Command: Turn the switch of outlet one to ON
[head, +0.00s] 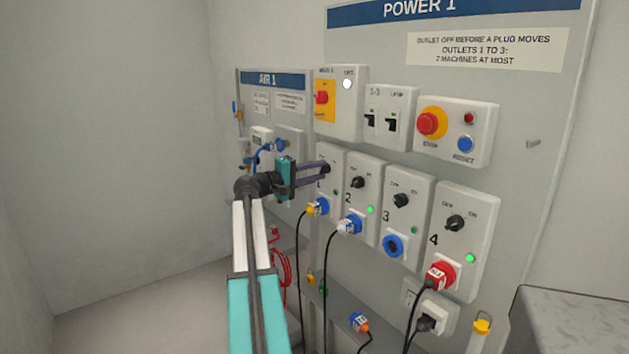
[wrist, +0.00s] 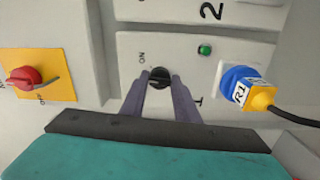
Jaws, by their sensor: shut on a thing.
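Outlet one (head: 330,196) is the leftmost light-grey box in the lower row of the POWER 1 panel. In the wrist view its box (wrist: 222,115) appears turned sideways, with "ON" printed beside the black switch (wrist: 159,72). My gripper (wrist: 158,82) has its two purple fingers on either side of this switch, shut on it. In the head view my gripper (head: 322,170) covers the switch. I cannot tell which way the switch points. A green lamp (wrist: 204,50) on this box looks dim. A blue plug tagged R1 (wrist: 239,88) sits in its socket.
Outlet two (head: 365,165) stands close to the right, with a plug in and its lamp bright. Outlets three (head: 402,228) and four (head: 463,265) are farther right. A red-and-yellow main switch (head: 322,98) is above. Cables hang below the outlets.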

